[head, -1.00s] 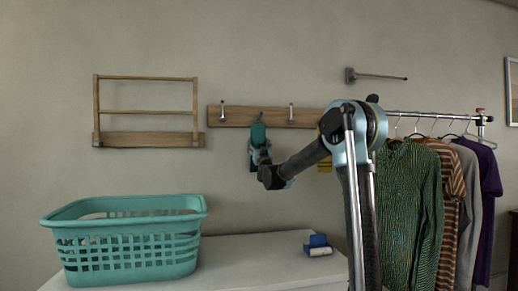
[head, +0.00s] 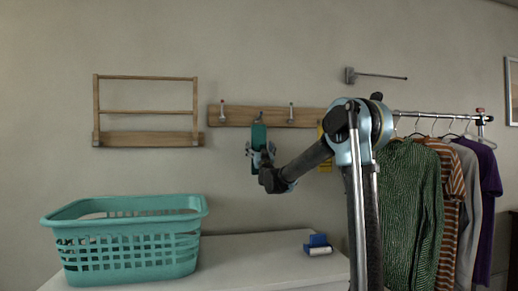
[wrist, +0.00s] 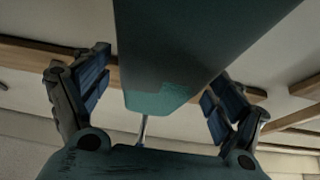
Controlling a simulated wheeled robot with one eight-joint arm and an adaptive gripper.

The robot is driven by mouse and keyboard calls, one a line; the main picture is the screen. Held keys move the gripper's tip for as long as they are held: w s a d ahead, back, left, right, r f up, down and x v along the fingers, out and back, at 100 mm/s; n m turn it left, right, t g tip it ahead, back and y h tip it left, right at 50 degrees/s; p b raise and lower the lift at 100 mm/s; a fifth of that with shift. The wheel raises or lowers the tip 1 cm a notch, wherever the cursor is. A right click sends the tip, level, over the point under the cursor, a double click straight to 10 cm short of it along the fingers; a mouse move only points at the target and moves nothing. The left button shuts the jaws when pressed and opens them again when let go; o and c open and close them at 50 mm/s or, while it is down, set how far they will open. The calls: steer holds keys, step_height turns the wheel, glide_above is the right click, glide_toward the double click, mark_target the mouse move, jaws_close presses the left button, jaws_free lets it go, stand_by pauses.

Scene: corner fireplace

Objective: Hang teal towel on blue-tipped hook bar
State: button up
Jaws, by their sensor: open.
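The teal towel (head: 258,133) hangs upright in front of the wooden hook bar (head: 238,117), at its middle hook. The arm and gripper hide its lower part, and I cannot tell how its top meets the hook. The left hook (head: 222,112) has a reddish tip; I cannot make out a blue tip. My gripper (head: 260,150) is open at the towel, one finger on each side. In the wrist view, the teal towel (wrist: 190,45) lies between the spread fingers, with gaps visible beside it.
A yellow item (head: 325,160) hangs farther right, partly behind my arm. A metal peg (head: 376,76) juts from the wall above. A wooden rack (head: 148,139) is at left. A teal basket (head: 130,255) and blue item (head: 318,241) sit on the white surface below. Clothes (head: 410,200) hang at right.

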steer(key=s+d+f+g+h, duration=0.2)
steer(key=s+d+f+g, duration=0.4)
steer(key=s+d+f, duration=0.5)
steer(key=s+d+f+g+h, duration=0.2)
steer(key=s+d+f+g, duration=0.35)
steer(key=s+f, duration=1)
steer(key=s+d+f+m+g+h, duration=0.1)
steer(key=s+d+f+g, duration=0.2)
steer(key=s+f, duration=0.4)
steer(key=s+d+f+m+g+h, duration=0.1)
steer(key=s+d+f+g, duration=0.2)
steer(key=s+f, duration=0.5)
steer(key=s+d+f+m+g, duration=0.1)
steer(key=s+d+f+g, duration=0.2)
steer(key=s+d+f, duration=0.2)
steer(key=s+f, duration=0.3)
steer(key=s, duration=0.4)
steer(key=shift+s+d+f+g+h, duration=0.25)
steer(key=shift+s+d+g+h, duration=0.05)
steer(key=shift+s+g+h, duration=0.1)
steer(key=shift+w+f, duration=0.2)
steer(key=shift+w, duration=0.3)
